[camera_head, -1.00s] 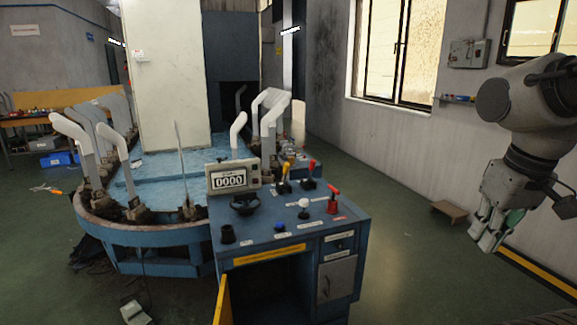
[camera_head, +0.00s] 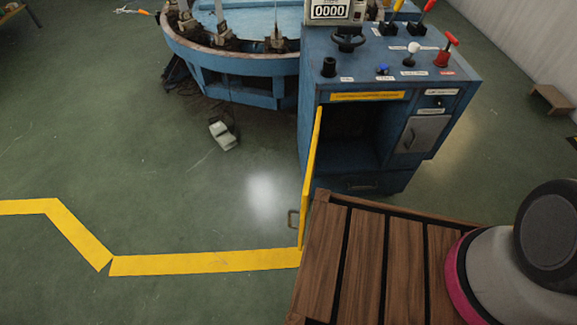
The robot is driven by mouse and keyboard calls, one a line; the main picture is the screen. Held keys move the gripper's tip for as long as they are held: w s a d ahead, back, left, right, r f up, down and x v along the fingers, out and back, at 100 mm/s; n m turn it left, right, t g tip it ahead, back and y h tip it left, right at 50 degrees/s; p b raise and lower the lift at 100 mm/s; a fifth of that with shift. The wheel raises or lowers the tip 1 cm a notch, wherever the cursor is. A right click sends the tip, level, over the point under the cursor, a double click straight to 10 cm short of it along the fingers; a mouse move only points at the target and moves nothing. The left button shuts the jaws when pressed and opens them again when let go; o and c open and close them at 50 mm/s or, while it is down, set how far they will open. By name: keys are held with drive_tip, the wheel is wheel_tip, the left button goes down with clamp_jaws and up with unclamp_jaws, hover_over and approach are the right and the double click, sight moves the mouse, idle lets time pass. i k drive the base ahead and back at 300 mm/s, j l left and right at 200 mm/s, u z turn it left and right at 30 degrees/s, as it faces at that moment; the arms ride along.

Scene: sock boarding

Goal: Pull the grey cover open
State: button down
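The grey cover (camera_head: 422,133) is a small flat panel on the right side of the blue control cabinet's (camera_head: 352,58) front, under two white labels. It looks shut. A dark handle or latch mark shows on its left part. My gripper is out of view; only a rounded grey and black part of my arm with a pink ring shows at the lower right.
The yellow door (camera_head: 311,175) stands swung open toward me, left of the cabinet's dark open compartment (camera_head: 358,135). A foot pedal (camera_head: 223,136) lies on the floor to the left. A small brown step (camera_head: 551,101) stands at the right wall.

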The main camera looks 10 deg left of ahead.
sight(420, 133)
drive_tip(key=i+j+u, duration=0.1)
drive_tip(key=j, duration=1.2)
